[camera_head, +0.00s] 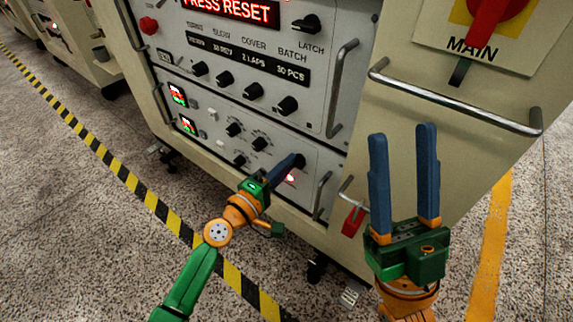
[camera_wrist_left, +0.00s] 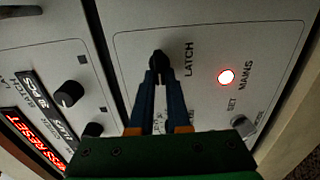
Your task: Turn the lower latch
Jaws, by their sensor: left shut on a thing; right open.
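The lower latch is a black knob (camera_wrist_left: 158,60) beside the word LATCH on the grey lower panel, seen in the left wrist view. My left gripper (camera_head: 296,162) reaches this panel in the head view, and its blue fingers (camera_wrist_left: 159,78) are closed around the knob. The fingers hide part of the knob and some print below it. In the head view the knob is mostly hidden by the fingertips. My right gripper (camera_head: 403,132) is open and empty, its two fingers pointing up in front of the beige cabinet side.
An upper LATCH knob (camera_head: 306,24) sits on the panel above. A lit red MAINS lamp (camera_wrist_left: 226,77) is beside the lower latch. Metal handles (camera_head: 342,88) and a long rail (camera_head: 455,103) stick out from the cabinet.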

